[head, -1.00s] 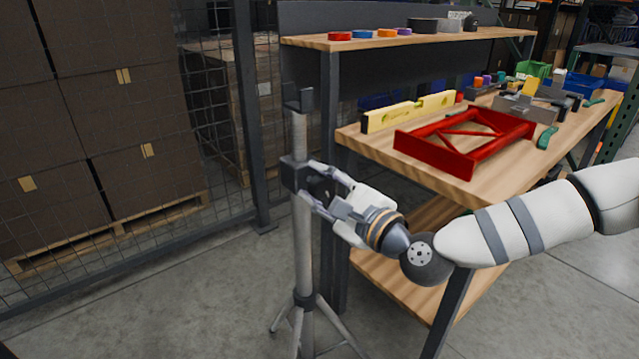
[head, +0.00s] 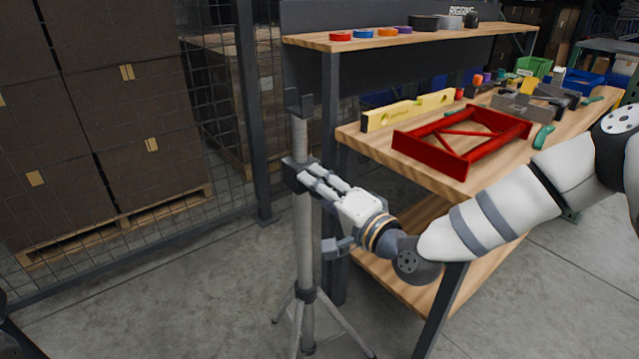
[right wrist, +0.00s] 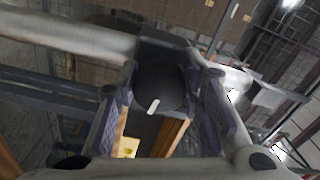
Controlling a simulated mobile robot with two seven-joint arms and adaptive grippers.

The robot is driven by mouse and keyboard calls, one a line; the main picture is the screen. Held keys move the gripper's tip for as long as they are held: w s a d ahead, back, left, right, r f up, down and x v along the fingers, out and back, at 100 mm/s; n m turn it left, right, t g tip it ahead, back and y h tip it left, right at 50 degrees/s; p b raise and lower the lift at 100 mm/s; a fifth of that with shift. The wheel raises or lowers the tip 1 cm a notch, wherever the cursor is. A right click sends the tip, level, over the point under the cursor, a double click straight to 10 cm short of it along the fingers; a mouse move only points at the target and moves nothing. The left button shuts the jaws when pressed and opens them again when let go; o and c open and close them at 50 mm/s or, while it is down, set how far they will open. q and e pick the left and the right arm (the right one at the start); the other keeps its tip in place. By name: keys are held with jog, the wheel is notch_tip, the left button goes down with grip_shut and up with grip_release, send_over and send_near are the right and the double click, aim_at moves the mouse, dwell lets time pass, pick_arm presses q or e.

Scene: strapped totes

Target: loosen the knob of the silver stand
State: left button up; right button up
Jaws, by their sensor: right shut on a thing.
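The silver stand (head: 305,245) is an upright pole on splayed legs, with a dark forked top and a dark collar (head: 294,174) partway up. In the right wrist view its pole (right wrist: 62,36) crosses the upper left. The knob (right wrist: 158,86) is round and dark with a white mark, and sits at the collar between my right fingers. My right gripper (head: 308,177) reaches the collar from the right and is shut on the knob; its fingers also show in the right wrist view (right wrist: 160,92). In the head view the fingers hide the knob. My left gripper is not in view.
A wooden workbench (head: 375,142) stands close at the right, holding a red frame (head: 432,152) and a yellow level (head: 408,110). A mesh fence and stacked brown boxes (head: 70,130) stand at the left. The floor left of the stand is clear.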

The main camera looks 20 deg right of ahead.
jog(key=n+p, duration=0.1)
jog(key=n, duration=0.3)
jog(key=shift+r+n, duration=0.15)
jog(key=shift+n, duration=0.15)
jog(key=n+p, duration=0.1)
jog(key=n, duration=0.2)
jog(key=shift+d+n+p, duration=0.1)
jog(key=shift+n+p, duration=0.2)
jog(key=shift+p, duration=0.05)
jog(key=n+p, duration=0.1)
jog(key=n, duration=0.4)
jog(key=shift+w, duration=0.1)
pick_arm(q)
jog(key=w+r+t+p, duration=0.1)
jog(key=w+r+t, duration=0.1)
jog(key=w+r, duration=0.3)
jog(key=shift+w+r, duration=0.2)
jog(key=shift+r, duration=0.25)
pick_arm(e)
jog(key=shift+d+n, duration=0.1)
jog(key=shift+n, duration=1.3)
jog(key=shift+f, duration=0.2)
jog(key=o, duration=1.2)
jog(key=shift+c, duration=0.2)
